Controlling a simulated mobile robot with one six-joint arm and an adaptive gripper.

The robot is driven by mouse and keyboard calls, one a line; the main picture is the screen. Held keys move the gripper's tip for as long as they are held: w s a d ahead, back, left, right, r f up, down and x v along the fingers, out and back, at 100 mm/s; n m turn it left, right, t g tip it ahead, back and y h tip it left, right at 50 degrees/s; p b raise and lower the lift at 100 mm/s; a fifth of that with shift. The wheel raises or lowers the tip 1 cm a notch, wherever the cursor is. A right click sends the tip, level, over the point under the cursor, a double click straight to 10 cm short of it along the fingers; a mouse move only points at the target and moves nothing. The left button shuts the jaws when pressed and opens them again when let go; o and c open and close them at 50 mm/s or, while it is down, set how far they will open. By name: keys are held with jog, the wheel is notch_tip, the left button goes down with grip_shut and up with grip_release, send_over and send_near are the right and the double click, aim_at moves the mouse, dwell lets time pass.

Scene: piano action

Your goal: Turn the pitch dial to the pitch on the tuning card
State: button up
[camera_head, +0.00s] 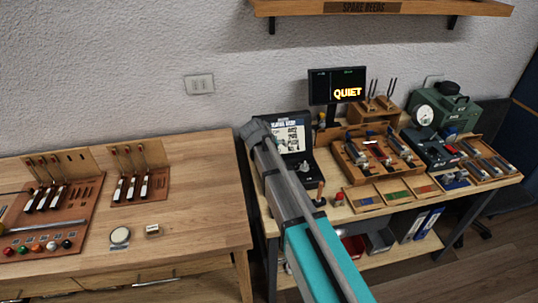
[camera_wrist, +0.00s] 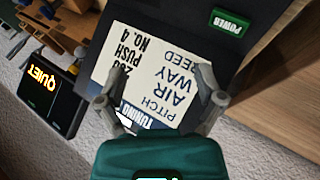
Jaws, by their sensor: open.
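The tuning card (camera_wrist: 160,62) is white with dark print and a blue heading, upside down in the wrist view. In the head view a white printed sheet (camera_head: 288,138) shows in the lid of an open black case (camera_head: 270,121). My gripper (camera_wrist: 162,76) is open and empty, its fingers in front of the card; its tip (camera_head: 256,131) appears left of the case in the head view. I cannot make out the pitch dial for certain.
A green POWER label (camera_wrist: 231,22) sits on the dark panel. A QUIET display (camera_head: 338,86) stands behind the case. A green machine with a white round gauge (camera_head: 424,115), reed trays and tools crowd the right bench. The left table (camera_head: 195,185) has bare room at its right.

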jog(key=shift+s+a+f+m+t+b, duration=0.15)
jog(key=shift+a+m+t+b, duration=0.3)
jog(key=shift+a, duration=0.3)
jog(key=shift+s+a+f+m+t+b, duration=0.15)
jog(key=shift+a+m+t+b, duration=0.3)
jog(key=shift+a, duration=0.25)
jog(key=shift+s, duration=0.15)
